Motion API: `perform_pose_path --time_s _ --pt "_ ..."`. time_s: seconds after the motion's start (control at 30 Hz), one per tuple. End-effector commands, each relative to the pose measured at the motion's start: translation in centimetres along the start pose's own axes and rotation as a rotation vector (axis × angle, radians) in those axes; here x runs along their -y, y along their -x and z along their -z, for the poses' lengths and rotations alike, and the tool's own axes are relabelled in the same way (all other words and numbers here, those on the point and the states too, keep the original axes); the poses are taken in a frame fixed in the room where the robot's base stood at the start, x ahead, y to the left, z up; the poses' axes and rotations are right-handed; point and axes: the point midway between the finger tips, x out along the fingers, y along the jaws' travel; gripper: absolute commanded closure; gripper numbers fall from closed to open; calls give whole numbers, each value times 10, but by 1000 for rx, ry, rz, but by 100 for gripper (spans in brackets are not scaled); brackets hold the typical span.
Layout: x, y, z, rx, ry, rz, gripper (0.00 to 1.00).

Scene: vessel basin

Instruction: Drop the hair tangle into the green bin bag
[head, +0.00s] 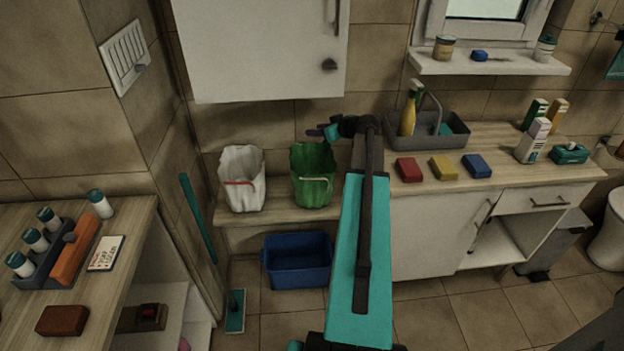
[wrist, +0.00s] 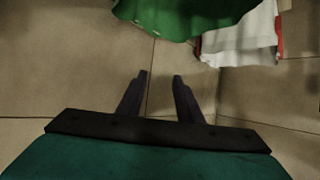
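The green bin bag (head: 312,178) sits on the low wooden ledge, with a pale handle across its front. It also shows at the top of the wrist view (wrist: 165,18). My gripper (head: 312,133) is in the air around the bag's back rim as seen from the head, apart from the bag in the wrist view. Its two fingers (wrist: 161,77) are spread with bare tile visible between them, and nothing is held. I cannot see the hair tangle in either view; the bag's inside is mostly dark and hard to read.
A white bin bag (head: 241,180) with a red handle stands left of the green one. A blue tub (head: 297,260) is below the ledge. A white wall cabinet (head: 260,50) hangs above.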

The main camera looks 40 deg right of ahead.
Motion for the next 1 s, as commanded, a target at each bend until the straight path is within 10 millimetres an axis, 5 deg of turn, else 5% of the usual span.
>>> perform_pose_path --time_s 0.27,1.0 --pt "0 24 -2 -1 0 -3 67" --pt "0 130 -1 0 0 -3 67"
